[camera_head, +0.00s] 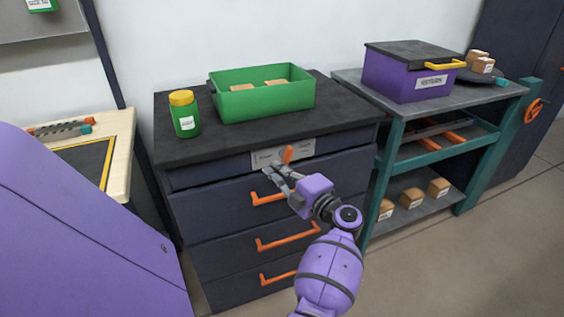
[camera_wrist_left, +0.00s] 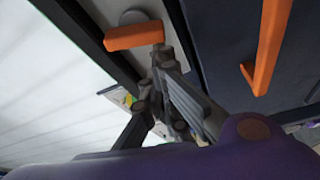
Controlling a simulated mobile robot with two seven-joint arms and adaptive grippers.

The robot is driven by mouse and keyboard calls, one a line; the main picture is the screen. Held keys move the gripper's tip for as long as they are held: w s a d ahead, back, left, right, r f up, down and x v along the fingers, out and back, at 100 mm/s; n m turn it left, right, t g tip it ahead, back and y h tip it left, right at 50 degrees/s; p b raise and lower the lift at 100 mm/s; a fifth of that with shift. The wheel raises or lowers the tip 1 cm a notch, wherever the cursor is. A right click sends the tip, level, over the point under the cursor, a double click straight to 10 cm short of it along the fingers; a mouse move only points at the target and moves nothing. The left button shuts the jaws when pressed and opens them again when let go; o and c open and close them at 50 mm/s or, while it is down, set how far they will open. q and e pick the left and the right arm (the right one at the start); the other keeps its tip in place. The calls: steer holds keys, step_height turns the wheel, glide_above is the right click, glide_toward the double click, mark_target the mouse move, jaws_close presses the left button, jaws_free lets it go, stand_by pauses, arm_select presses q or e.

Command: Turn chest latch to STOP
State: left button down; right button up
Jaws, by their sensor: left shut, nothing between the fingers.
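The chest latch (camera_head: 288,154) is a small orange lever on a pale label plate (camera_head: 265,159) at the top front of the dark drawer chest (camera_head: 215,177). In the head view it stands nearly upright, slightly tilted; the plate's lettering is too small to read. In the left wrist view the latch (camera_wrist_left: 133,37) is an orange bar on a grey round hub. My left gripper (camera_head: 270,171) is shut and empty, just below and left of the latch in the head view. In the wrist view its fingertips (camera_wrist_left: 160,55) are close to the bar's right end; contact is unclear. My right gripper is not in view.
Orange drawer handles (camera_head: 287,238) stick out below the latch. A green bin (camera_head: 262,101) and a yellow-lidded green jar (camera_head: 184,115) stand on the chest top. A teal-framed shelf (camera_head: 385,175) with a purple box (camera_head: 400,77) stands to the right.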

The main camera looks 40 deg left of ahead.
arm_select(q)
steer(key=shift+w+f+n+h, duration=0.1)
steer(key=shift+f+n+h, duration=0.25)
steer(key=shift+n, duration=0.45)
steer(key=shift+f, duration=0.2)
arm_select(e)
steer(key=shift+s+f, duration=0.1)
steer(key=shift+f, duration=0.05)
